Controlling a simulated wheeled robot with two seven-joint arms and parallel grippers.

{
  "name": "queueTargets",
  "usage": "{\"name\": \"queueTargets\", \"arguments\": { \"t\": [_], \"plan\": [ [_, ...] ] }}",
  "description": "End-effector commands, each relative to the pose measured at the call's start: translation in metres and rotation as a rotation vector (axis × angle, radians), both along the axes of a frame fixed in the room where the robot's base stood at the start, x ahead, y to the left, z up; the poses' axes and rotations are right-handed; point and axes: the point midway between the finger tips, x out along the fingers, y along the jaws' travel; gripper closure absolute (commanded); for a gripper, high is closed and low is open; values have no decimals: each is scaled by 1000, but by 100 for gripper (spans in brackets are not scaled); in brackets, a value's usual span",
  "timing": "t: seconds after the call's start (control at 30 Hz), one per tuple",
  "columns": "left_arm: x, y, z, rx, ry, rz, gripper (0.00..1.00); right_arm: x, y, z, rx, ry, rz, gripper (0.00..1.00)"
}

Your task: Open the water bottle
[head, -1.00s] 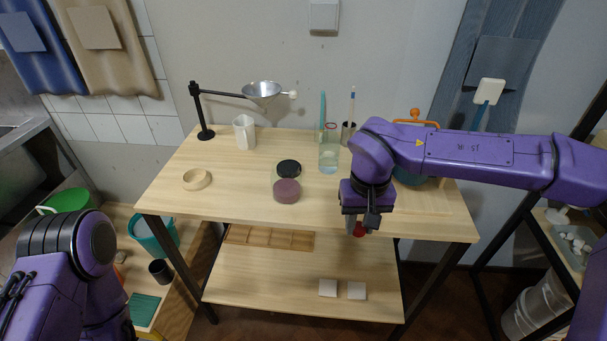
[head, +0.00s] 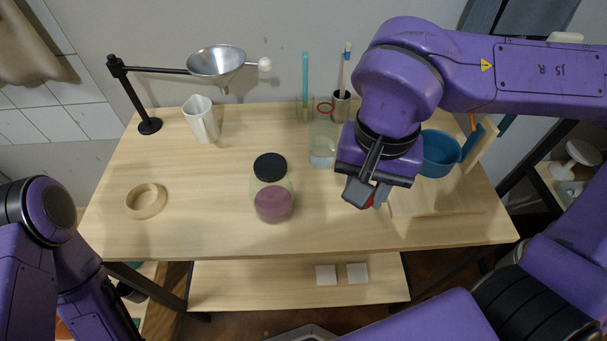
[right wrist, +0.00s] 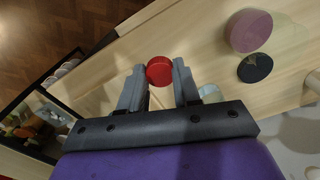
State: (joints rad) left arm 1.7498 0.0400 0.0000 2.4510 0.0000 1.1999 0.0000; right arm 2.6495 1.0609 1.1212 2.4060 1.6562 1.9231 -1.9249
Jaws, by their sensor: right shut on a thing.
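The water bottle (head: 322,146) is a clear vessel standing upright on the table, with pale blue liquid low in it and a red ring at its top, which looks open. My right gripper (head: 364,196) is in front of it and to its right, apart from it. It is shut on a round red cap (head: 368,202), mostly hidden by the fingers in the head view. In the right wrist view the red cap (right wrist: 160,71) sits between the fingertips (right wrist: 160,78). A pale disc beside the right finger may be the bottle. My left gripper is outside both views.
A jar of purple powder (head: 273,200) with a black lid stands front centre. A tape ring (head: 146,201), white cup (head: 202,122) and funnel stand (head: 148,125) are left. A blue pot (head: 440,154) and board (head: 440,205) are right. The table's front left is mostly clear.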

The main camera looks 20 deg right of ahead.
Motion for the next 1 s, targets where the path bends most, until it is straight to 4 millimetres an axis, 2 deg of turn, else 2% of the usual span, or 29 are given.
{"name": "queueTargets", "arguments": {
  "t": [0.2, 0.3, 0.4, 0.57, 0.77, 1.0],
  "plan": [
    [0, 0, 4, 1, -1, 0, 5, 62, 3, -32, -3, 8, -4, 100],
    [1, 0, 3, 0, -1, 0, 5, 80, 5, -55, -2, 6, -1, 100],
    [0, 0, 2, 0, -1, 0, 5, 93, 6, -69, 0, 3, 1, 100],
    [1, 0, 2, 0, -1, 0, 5, 103, 8, -81, -1, 2, 2, 100],
    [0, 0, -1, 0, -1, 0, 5, 106, 8, -114, 0, 4, 3, 100],
    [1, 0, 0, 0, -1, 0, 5, 107, 8, -115, 1, 1, 3, 100]
  ]
}}
